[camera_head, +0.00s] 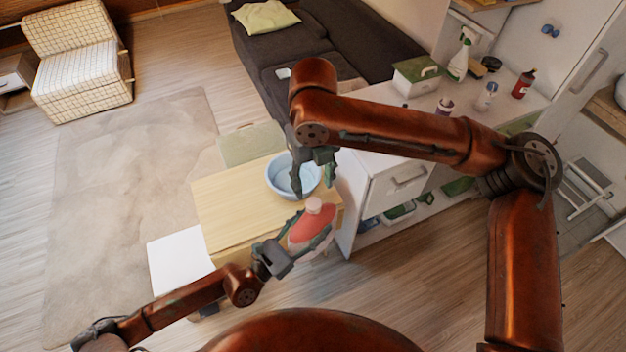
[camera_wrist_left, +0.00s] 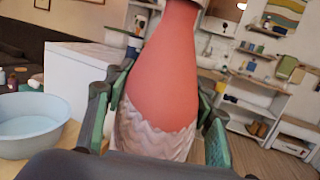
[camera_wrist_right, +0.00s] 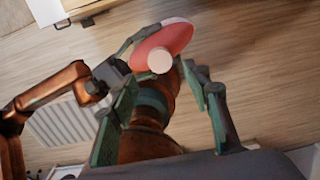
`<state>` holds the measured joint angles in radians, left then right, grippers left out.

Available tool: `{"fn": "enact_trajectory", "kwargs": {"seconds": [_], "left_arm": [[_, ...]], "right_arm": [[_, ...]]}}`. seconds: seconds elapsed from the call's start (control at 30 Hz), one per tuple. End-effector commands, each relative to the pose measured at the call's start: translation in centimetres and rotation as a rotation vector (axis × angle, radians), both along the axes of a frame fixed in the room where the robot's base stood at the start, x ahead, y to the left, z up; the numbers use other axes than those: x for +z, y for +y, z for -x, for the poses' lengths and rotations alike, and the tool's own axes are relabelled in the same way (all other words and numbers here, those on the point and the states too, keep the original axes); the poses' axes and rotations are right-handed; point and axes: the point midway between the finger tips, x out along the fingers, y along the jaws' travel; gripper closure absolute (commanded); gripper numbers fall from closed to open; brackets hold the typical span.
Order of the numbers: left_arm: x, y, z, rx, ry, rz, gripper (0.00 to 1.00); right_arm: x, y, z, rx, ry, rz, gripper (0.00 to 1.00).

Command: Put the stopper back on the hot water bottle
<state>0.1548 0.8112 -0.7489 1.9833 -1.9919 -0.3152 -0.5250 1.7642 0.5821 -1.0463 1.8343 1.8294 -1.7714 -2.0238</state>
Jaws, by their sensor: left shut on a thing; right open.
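The hot water bottle (camera_head: 305,230) is red with a pale ruffled lower part, which shows in the left wrist view (camera_wrist_left: 165,75). My left gripper (camera_head: 308,240) is shut around its lower body and holds it up at the table's near right edge. A pale round piece (camera_head: 313,205) tops its neck; it also shows in the right wrist view (camera_wrist_right: 160,60). I cannot tell whether this is the stopper or the bare neck. My right gripper (camera_head: 315,178) is open, pointing down above and slightly behind the bottle top. Nothing shows in its jaws. I see no separate stopper.
A light blue bowl (camera_head: 281,176) stands on the wooden table (camera_head: 222,208), close behind the bottle. A white cabinet (camera_head: 372,190) stands to the right, with a spray bottle (camera_head: 459,60) and other bottles on top. Open floor lies at the front right.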

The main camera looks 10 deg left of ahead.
Motion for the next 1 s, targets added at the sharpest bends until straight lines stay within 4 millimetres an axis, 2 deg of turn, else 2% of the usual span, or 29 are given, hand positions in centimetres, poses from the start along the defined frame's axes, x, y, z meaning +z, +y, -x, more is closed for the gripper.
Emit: {"fn": "enact_trajectory", "kwargs": {"seconds": [0.3, 0.5, 0.67, 0.93, 1.0], "left_arm": [[0.1, 0.0, 0.0, 0.000, -0.002, 0.001, 1.00], [0.1, 0.0, 0.0, 0.000, -0.002, 0.001, 1.00], [0.1, 0.0, 0.0, 0.000, -0.002, 0.001, 1.00], [0.1, 0.0, 0.0, 0.000, -0.002, 0.001, 1.00], [0.1, 0.0, 0.0, 0.000, -0.002, 0.001, 1.00]], "right_arm": [[-4.6, -0.1, 0.1, -0.001, 0.003, 0.003, 0.56], [-6.8, 0.0, 0.0, -0.001, 0.002, 0.000, 0.56], [-7.6, 0.0, 0.0, -0.001, 0.001, 0.001, 0.56], [-7.6, 0.0, 0.0, -0.001, 0.001, 0.001, 0.56], [-7.6, 0.0, 0.0, -0.001, 0.001, 0.001, 0.61]]}}
